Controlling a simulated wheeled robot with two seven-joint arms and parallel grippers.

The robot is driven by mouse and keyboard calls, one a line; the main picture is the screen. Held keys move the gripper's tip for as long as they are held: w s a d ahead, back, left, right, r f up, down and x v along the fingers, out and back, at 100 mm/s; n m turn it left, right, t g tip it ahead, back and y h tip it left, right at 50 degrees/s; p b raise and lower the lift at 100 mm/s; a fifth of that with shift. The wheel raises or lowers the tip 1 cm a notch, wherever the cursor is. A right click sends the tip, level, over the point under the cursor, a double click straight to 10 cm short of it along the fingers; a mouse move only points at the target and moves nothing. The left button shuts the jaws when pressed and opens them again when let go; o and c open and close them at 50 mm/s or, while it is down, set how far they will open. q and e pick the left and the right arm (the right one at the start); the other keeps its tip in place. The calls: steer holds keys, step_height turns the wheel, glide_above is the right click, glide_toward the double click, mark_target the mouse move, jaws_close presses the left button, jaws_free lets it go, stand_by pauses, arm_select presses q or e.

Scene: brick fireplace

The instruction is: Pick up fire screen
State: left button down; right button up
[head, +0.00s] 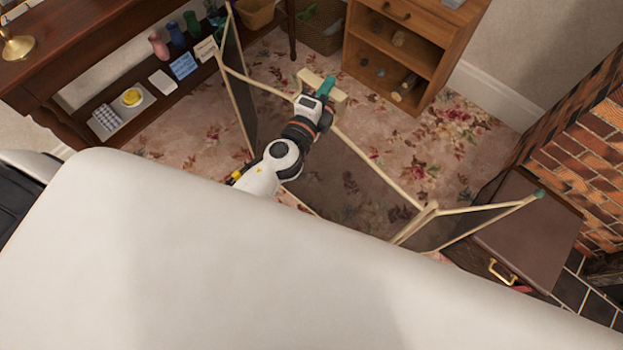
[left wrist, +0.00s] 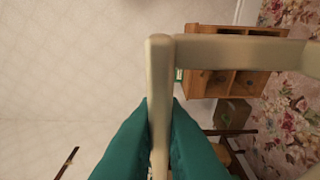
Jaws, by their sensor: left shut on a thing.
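The fire screen (head: 345,140) has folding see-through dark panels in thin cream frames and stands across the patterned carpet, angled at its hinges. My left gripper (head: 322,88) is at the cream piece on top of its middle panel. In the left wrist view, its teal fingers (left wrist: 160,125) are shut on a cream bar of the fire screen (left wrist: 160,70), one on each side. A small green spot shows at the right panel's outer corner. The lower part of the screen is hidden behind my white body. My right gripper is not in view.
A dark wooden table (head: 90,35) is at the left. A brown chest (head: 525,235) sits beside the brick fireplace (head: 580,150) at the right. Carpet between is open.

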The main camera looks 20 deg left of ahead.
arm_select(q)
steer(key=shift+r, duration=0.2)
step_height(320, 180, up, 9)
steer(key=p, duration=0.5)
steer(key=shift+w, duration=0.1)
steer(key=shift+r, duration=0.55)
